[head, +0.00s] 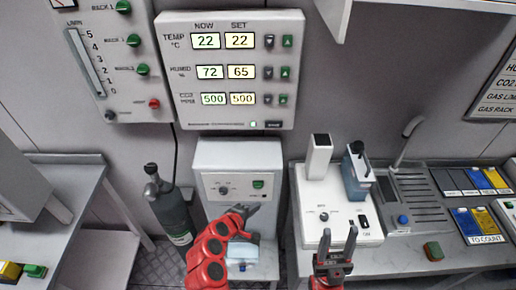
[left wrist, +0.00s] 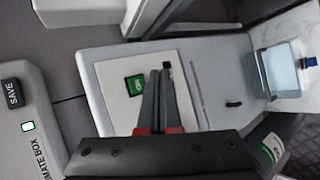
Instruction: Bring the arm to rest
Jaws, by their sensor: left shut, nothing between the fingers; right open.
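My left arm is red, and its gripper (head: 248,210) is in front of the white box with a green button (head: 238,160). In the left wrist view, the left gripper's (left wrist: 158,75) two dark fingers lie together with nothing between them, over the face of that box near its green button. My right gripper (head: 336,246) is open and empty, pointing up in front of the white bench device (head: 335,205).
A clear container (head: 243,250) stands at the foot of the white box, beside my left arm. A dark gas cylinder (head: 172,210) stands left of it. The climate panel (head: 232,70) is on the wall above. A grey side table (head: 75,195) is at left; colored trays (head: 475,222) are at right.

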